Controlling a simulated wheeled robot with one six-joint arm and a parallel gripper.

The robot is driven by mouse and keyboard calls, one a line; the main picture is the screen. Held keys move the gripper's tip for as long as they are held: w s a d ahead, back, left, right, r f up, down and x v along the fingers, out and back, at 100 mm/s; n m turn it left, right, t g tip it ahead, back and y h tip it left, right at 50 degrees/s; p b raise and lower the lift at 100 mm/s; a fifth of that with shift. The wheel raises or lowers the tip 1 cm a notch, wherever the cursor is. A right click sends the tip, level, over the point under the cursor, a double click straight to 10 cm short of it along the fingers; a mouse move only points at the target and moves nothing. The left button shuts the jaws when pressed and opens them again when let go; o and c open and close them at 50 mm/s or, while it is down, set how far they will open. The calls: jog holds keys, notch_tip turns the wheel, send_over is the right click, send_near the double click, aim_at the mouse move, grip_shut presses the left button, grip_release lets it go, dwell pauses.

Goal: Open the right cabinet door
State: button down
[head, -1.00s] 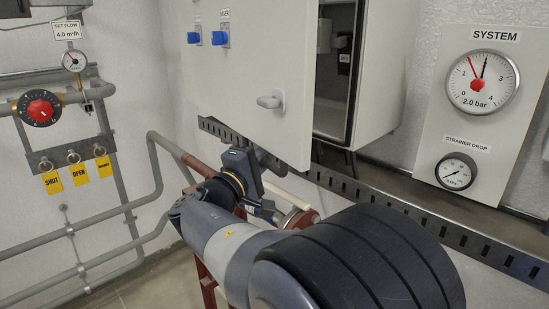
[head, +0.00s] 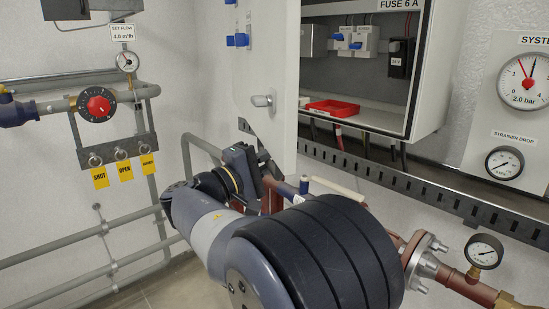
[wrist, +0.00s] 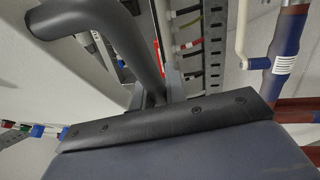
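The white cabinet door (head: 272,110) stands swung well open from the cabinet (head: 428,85).
Inside the cabinet are a red tray (head: 332,108), fuse units (head: 362,42) and a black box. A slotted cable rail (head: 440,192) runs below. Red-brown pipework with a gauge (head: 484,251) is at lower right. Grey pipes, a black-and-red dial (head: 97,104) and yellow tags are at left.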

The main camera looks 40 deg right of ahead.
jog(key=c, duration=1.7)
grip_release()
jog(key=a, duration=0.3)
jog(key=a+f+b, duration=0.1)
jog(key=a, duration=0.3)
jog(key=a+b, duration=0.1)
jog(key=a, duration=0.2)
jog(key=shift+s+a+f, duration=0.15)
jog(key=shift+a+f, duration=0.15)
jog(key=shift+f, duration=0.1)
jog(key=shift+d, duration=0.1)
jog(key=shift+t, duration=0.3)
jog(key=d, duration=0.3)
jog(key=d+r+p, duration=0.1)
jog(key=d, duration=0.3)
jog(key=d+p, duration=0.1)
jog(key=d, duration=0.3)
jog(key=shift+d+r, duration=0.25)
jog(key=shift+r, duration=0.15)
jog(key=shift+f, duration=0.1)
